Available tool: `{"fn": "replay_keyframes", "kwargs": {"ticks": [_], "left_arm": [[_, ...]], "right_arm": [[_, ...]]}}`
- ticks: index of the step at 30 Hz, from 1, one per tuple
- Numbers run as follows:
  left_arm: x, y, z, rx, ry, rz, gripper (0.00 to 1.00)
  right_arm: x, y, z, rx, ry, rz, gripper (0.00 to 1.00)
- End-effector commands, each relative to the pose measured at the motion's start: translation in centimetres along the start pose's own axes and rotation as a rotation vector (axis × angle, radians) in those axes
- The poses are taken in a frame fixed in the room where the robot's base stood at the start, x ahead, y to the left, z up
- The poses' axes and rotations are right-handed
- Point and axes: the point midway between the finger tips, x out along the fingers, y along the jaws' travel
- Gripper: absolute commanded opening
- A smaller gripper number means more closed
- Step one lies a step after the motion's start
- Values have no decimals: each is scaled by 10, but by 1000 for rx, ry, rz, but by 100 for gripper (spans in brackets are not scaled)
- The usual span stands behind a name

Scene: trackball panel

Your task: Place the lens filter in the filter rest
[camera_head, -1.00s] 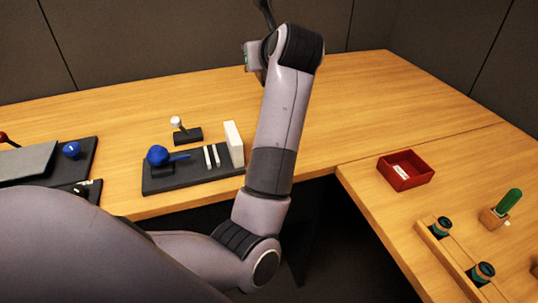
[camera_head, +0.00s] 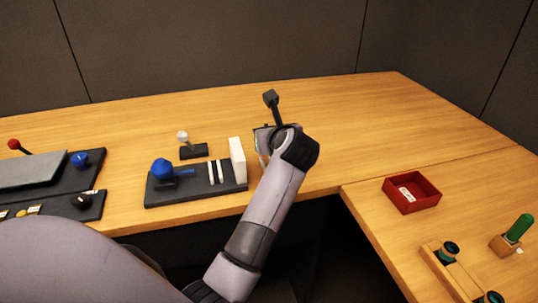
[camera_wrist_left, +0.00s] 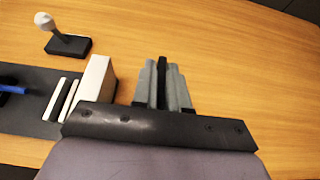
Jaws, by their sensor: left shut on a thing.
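My left gripper (camera_wrist_left: 162,72) is over the table, just right of the white upright block, with its grey fingers pointing away from the wrist camera. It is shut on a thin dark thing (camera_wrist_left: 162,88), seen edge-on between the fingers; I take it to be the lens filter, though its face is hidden. In the head view my arm mostly hides the gripper. A wooden rail (camera_head: 452,271) at the lower right carries two dark-and-teal round pieces (camera_head: 449,249). I cannot tell for sure which thing is the filter rest. My right gripper is not in view.
A dark panel (camera_head: 200,198) holds a blue ball (camera_head: 163,169), two white strips and a white block (camera_head: 237,160). A small white-knobbed stick (camera_head: 184,138) stands behind it. A red box (camera_head: 411,193) and a green-handled piece (camera_head: 519,228) are at right. The table's back is clear.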

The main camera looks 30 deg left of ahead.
Motion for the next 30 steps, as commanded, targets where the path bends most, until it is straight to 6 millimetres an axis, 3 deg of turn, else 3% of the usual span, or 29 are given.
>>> {"fn": "replay_keyframes", "kwargs": {"ticks": [14,27,28,30], "left_arm": [[22,0,-54,3,0,1,0],[25,0,-61,-1,0,-1,0],[25,0,-61,-1,0,-1,16],[25,0,-60,-1,0,0,39]], "right_arm": [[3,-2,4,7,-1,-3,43],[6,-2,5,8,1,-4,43],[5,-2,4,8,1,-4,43],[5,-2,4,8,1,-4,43]]}}
